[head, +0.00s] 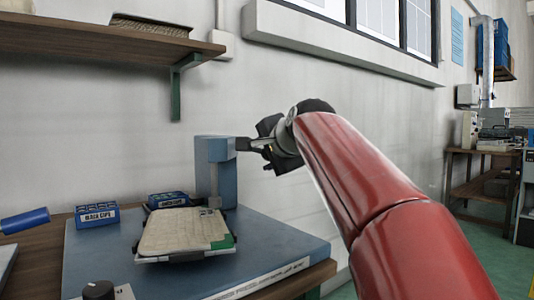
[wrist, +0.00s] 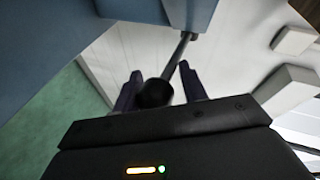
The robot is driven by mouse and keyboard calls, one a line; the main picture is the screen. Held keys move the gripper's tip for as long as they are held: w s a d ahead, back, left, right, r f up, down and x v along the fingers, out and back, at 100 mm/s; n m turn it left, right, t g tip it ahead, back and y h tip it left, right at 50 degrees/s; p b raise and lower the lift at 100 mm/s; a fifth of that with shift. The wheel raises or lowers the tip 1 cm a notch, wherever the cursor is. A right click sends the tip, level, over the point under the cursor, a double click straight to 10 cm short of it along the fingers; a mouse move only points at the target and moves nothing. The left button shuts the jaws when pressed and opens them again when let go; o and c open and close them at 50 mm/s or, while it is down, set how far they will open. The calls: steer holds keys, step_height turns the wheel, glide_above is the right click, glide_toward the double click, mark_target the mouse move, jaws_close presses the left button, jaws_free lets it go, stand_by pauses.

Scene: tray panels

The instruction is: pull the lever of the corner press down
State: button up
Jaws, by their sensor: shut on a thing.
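The blue-grey corner press (head: 205,150) stands at the back of a blue base plate, its column upright. Its lever (head: 242,144) sticks out to the right from the press head, roughly level. My gripper (head: 264,147) is at the lever's outer end. In the wrist view the dark lever rod (wrist: 178,50) runs from the press body to a black knob (wrist: 154,94), and my gripper (wrist: 160,84) is shut on it with a finger on each side.
Two blue boxes stand left of the press, a labelled one (head: 97,215) and another (head: 169,200). A black knob (head: 99,290) is at the front left. A wooden shelf (head: 90,42) hangs above left. The wall is behind; open floor lies right.

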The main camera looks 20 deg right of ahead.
steer(key=shift+w+a+f+g, duration=0.15)
steer(key=shift+a+f, duration=0.05)
steer(key=shift+f, duration=0.3)
steer(key=shift+w+a+f+g, duration=0.15)
steer(key=shift+f, duration=0.35)
steer(key=o, duration=1)
steer(key=shift+o, duration=0.6)
steer(key=shift+w+a+f, duration=0.1)
steer(key=shift+a, duration=0.05)
steer(key=s, duration=0.1)
steer(key=s+b, duration=0.1)
steer(key=s, duration=0.1)
steer(key=shift+d, duration=0.3)
steer(key=s, duration=0.6)
steer(key=shift+d, duration=0.35)
